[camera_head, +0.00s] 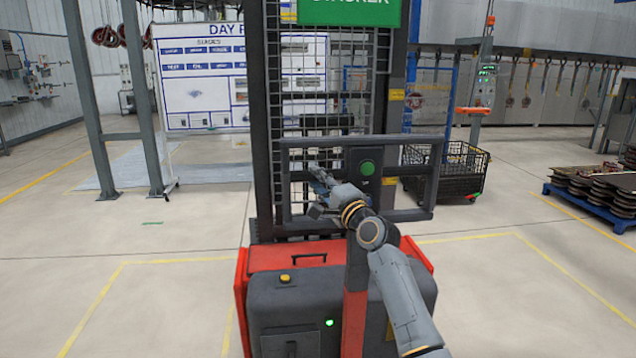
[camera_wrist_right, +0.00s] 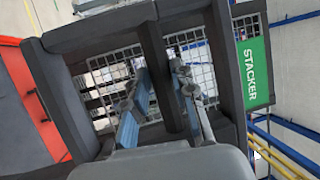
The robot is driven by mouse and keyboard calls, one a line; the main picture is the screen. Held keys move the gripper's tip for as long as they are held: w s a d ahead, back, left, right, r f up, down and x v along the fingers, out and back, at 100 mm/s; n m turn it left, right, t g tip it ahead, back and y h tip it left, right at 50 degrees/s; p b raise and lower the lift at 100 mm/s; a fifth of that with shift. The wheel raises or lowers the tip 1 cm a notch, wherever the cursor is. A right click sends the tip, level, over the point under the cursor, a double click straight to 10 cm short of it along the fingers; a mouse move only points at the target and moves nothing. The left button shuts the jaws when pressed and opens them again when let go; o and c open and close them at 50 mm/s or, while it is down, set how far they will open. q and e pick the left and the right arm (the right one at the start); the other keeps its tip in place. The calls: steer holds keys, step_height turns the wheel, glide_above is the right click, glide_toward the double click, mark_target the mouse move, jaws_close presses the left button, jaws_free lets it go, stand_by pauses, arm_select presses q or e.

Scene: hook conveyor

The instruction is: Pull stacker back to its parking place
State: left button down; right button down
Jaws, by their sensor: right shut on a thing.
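The stacker (camera_head: 335,290) stands upright in the middle of the head view, with a red and dark grey body, a tall mesh mast and a green sign (camera_head: 350,12) on top. A dark handle frame (camera_head: 425,214) with a green button spans its near side. My right gripper (camera_head: 318,182) reaches the left half of this frame and is shut on a bar of it. In the right wrist view, the two fingers (camera_wrist_right: 160,95) lie on either side of the dark bar (camera_wrist_right: 154,50). My left gripper is not in view.
Yellow floor lines (camera_head: 110,285) run around the stacker. A black mesh cart (camera_head: 455,178) stands behind it to the right. A blue pallet (camera_head: 590,207) with stacked parts is at far right. Grey posts (camera_head: 95,140) stand at left. Floor beside the stacker is clear.

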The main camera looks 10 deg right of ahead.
steer(key=shift+s+r, duration=0.25)
steer(key=shift+s, duration=0.15)
steer(key=c, duration=1.2)
jaws_free()
steer(key=shift+s+r, duration=0.1)
steer(key=shift+s, duration=0.1)
steer(key=shift+o, duration=0.5)
steer(key=shift+s+d+r, duration=0.15)
steer(key=shift+s, duration=0.25)
steer(key=v, duration=1.2)
steer(key=shift+c, duration=0.4)
